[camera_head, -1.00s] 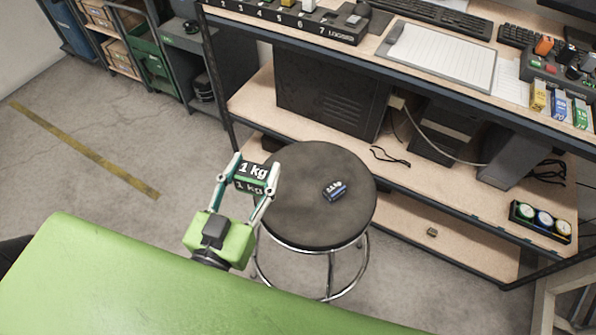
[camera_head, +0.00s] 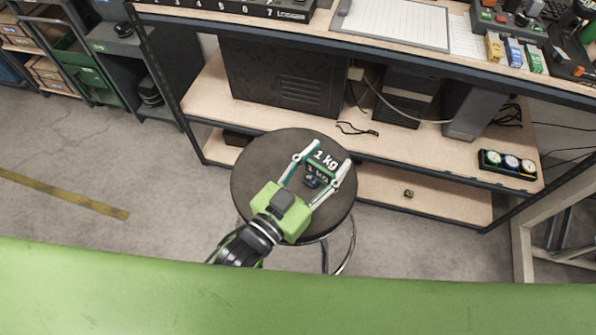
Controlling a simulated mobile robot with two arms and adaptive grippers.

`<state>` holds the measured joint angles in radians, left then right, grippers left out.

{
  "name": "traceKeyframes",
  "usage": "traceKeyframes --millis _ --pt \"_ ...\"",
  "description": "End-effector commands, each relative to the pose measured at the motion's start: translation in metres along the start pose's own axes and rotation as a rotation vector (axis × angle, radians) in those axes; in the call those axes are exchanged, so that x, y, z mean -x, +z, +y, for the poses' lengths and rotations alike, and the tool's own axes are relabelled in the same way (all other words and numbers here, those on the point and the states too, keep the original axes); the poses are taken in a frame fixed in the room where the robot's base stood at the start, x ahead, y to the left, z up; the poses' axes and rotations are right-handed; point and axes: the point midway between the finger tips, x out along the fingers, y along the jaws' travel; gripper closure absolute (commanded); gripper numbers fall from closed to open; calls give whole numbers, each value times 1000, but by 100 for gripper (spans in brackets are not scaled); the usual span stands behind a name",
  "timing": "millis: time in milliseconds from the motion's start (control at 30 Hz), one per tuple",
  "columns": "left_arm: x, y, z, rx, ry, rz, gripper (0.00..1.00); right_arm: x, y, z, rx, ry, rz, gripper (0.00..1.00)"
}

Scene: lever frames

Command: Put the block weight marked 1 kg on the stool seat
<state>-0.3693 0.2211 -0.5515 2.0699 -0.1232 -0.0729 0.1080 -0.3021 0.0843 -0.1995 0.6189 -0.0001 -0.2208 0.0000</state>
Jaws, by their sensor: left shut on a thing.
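The block weight (camera_head: 321,167) is dark green with "1 kg" in white on its top and front faces. My left gripper (camera_head: 328,159) is shut on it, with one finger on each side. Gripper and block are over the right half of the round dark stool seat (camera_head: 262,165). I cannot tell whether the block touches the seat or hangs a little above it. A small dark blue object (camera_head: 311,182) shows just below the block's front face, mostly hidden by the block and gripper. My right gripper is not in view.
A workbench with a lower shelf (camera_head: 205,92) stands behind the stool, holding a dark computer case (camera_head: 285,78). A tray with round dials (camera_head: 508,164) sits on the shelf at right. The seat's left part is bare. My green body fills the bottom.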

Motion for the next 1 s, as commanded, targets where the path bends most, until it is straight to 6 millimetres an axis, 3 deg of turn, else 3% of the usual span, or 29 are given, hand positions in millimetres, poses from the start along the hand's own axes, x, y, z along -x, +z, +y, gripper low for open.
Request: traceKeyframes --millis 167,500,700,1000 --pt "4 7 -21 -6 6 8 100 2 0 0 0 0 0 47" --pt "21 39 -90 -6 6 7 100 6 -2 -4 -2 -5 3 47" --pt "27 73 -115 -2 5 8 100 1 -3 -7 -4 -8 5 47" --pt "31 92 -130 -1 6 11 100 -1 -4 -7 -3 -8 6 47"
